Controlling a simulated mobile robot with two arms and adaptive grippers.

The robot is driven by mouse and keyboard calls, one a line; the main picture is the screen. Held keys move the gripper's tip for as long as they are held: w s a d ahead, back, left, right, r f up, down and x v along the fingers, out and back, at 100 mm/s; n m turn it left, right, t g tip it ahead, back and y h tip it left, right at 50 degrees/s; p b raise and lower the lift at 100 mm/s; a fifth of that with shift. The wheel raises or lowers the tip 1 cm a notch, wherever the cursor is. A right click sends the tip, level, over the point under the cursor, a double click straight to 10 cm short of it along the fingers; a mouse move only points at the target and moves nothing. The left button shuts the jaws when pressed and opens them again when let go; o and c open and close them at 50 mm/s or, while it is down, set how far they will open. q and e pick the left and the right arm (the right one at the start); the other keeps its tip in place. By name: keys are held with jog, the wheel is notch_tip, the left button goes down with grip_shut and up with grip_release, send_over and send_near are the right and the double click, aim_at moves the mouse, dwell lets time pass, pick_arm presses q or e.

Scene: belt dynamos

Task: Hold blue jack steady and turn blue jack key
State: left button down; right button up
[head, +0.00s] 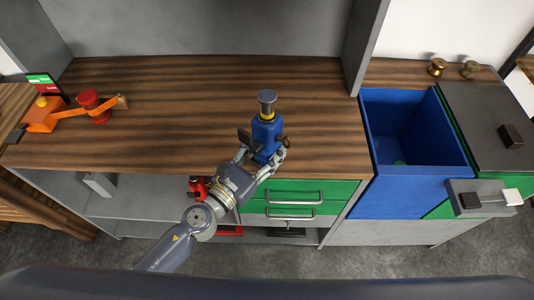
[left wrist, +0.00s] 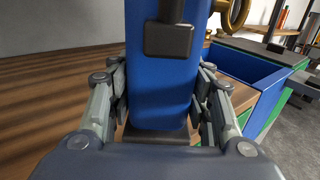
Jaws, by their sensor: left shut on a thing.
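The blue jack (head: 266,132) stands upright near the front edge of the wooden worktop, with a yellow ring and a grey metal cap on top. My left gripper (head: 266,160) is shut on its lower body from the front. In the left wrist view the blue jack body (left wrist: 163,85) sits between both fingers. A dark block on a short stem (left wrist: 168,38) is on its near face. A brass ring-shaped key (left wrist: 232,12) shows at its upper right; in the head view a small brass part (head: 285,142) shows on its right side. My right gripper is not in view.
An orange device with a red knob (head: 93,105) is at the worktop's left end. A blue open bin (head: 415,195) is on the right, beside a dark-topped cabinet (head: 485,125). Green drawers (head: 300,190) are below the front edge. The middle worktop (head: 190,110) is clear.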

pick_arm(q)
jog(key=shift+w+f+b, duration=0.2)
jog(key=shift+w+b, duration=0.05)
jog(key=shift+w, duration=1.05)
jog(key=shift+w+f+b, duration=0.15)
jog(key=shift+w+b, duration=0.1)
jog(key=shift+w, duration=1)
jog(key=shift+w+a+f+b, duration=0.1)
jog(key=shift+w+f+b, duration=0.15)
jog(key=shift+w, duration=0.6)
jog(key=shift+w+f+b, duration=0.15)
jog(key=shift+w+b, duration=0.15)
jog(key=shift+w, duration=0.5)
jog(key=shift+w+f+b, duration=0.25)
jog(key=shift+w+b, duration=0.15)
jog(key=shift+w, duration=0.65)
jog(key=shift+w+f+b, duration=0.2)
jog(key=shift+w+b, duration=0.15)
jog(key=shift+w, duration=0.65)
jog(key=shift+f+b, duration=0.6)
jog(key=shift+b, duration=0.05)
